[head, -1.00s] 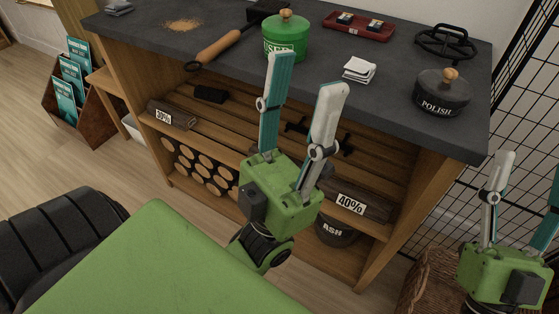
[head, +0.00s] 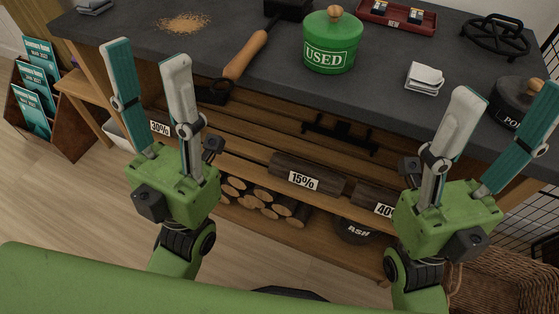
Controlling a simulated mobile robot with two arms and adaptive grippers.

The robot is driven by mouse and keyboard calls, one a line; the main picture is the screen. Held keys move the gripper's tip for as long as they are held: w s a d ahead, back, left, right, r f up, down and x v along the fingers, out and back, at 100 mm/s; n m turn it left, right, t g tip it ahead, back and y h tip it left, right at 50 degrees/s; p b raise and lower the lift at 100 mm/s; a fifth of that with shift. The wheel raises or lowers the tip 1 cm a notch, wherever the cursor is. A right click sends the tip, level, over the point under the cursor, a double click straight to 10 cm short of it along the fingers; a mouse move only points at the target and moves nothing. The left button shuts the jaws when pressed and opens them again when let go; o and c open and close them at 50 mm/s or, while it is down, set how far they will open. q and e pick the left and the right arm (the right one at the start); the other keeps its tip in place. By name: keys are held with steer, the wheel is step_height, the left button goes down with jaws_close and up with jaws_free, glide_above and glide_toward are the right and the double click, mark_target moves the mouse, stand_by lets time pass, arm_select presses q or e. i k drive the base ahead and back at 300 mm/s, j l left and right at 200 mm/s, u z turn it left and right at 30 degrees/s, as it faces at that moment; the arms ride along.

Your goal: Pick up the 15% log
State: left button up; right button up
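The 15% log (head: 310,165) is a dark log with a white "15%" label, lying on the slatted shelf under the dark counter, in the middle of the head view. My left gripper (head: 147,72) is raised at the left, fingers apart, empty, left of the 15% log and in front of the shelf's left part. My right gripper (head: 502,118) is raised at the right, fingers apart, empty, right of the log. The 40% log (head: 370,197) lies right of the 15% log, partly hidden by my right gripper. A 30% label (head: 160,128) shows behind my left gripper.
The counter (head: 375,75) overhangs the shelf. It carries a green USED pot (head: 332,45), a wooden-handled tool (head: 247,55), folded cloths (head: 424,78) and a dark polish pot (head: 515,100). Cut logs (head: 262,200) and an ash bucket (head: 357,230) are below. A wicker basket (head: 505,275) stands right.

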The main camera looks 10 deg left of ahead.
mark_target(327, 183)
steer(key=k+l, duration=0.15)
steer(key=l, duration=0.25)
steer(key=k+l+u, duration=0.1)
steer(key=l, duration=0.3)
steer(key=k+l, duration=0.45)
steer(key=l, duration=0.3)
steer(key=k+l+u, duration=0.1)
steer(key=l, duration=0.25)
steer(key=k+l, duration=0.25)
steer(key=l, duration=0.15)
